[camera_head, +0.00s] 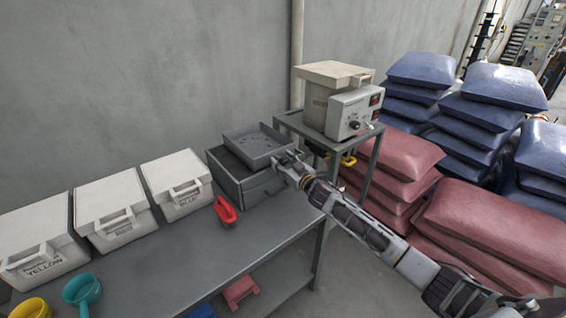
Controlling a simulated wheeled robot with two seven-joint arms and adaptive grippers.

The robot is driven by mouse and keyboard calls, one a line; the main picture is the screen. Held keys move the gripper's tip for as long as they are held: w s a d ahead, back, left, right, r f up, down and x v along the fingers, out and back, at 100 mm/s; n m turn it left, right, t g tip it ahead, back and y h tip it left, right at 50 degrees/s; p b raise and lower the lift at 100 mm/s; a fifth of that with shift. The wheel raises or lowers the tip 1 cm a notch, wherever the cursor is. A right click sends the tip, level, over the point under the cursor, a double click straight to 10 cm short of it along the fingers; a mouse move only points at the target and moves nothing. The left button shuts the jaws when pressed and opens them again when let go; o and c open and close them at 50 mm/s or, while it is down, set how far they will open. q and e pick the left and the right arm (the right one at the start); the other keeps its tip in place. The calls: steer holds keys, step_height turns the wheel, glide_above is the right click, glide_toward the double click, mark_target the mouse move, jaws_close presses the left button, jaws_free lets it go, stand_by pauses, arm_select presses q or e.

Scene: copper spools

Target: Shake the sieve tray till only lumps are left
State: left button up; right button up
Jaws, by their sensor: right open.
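The grey sieve tray (256,143) sits tilted on top of a dark grey box (232,178) at the back right of the table. A few small dark specks show on the tray's floor, too small to tell as lumps. My right gripper (284,160) is open at the tray's right front edge, its arm coming in from the lower right. I cannot tell whether its fingers touch the tray. My left gripper is out of view.
White lidded bins (112,207) line the wall on the left. A red scoop (225,209), a teal scoop (81,290) and a yellow scoop (30,308) lie on the table (185,250). A beige machine (334,95) stands right of the tray. Red sacks (395,160) and blue sacks (485,95) are stacked beyond.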

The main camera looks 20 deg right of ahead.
mark_target(267, 159)
stand_by(0.3)
jaws_close()
steer(key=shift+a, duration=0.1)
steer(key=shift+s+a+p, duration=0.1)
steer(key=shift+s+a, duration=0.1)
steer(key=shift+a, duration=0.45)
steer(key=shift+s+a+p, duration=0.1)
steer(key=shift+s+a, duration=0.15)
steer(key=shift+a, duration=0.35)
steer(key=shift+s+a+p, duration=0.1)
steer(key=shift+s+a, duration=0.1)
steer(key=shift+a, duration=0.45)
jaws_free()
steer(key=shift+s, duration=0.15)
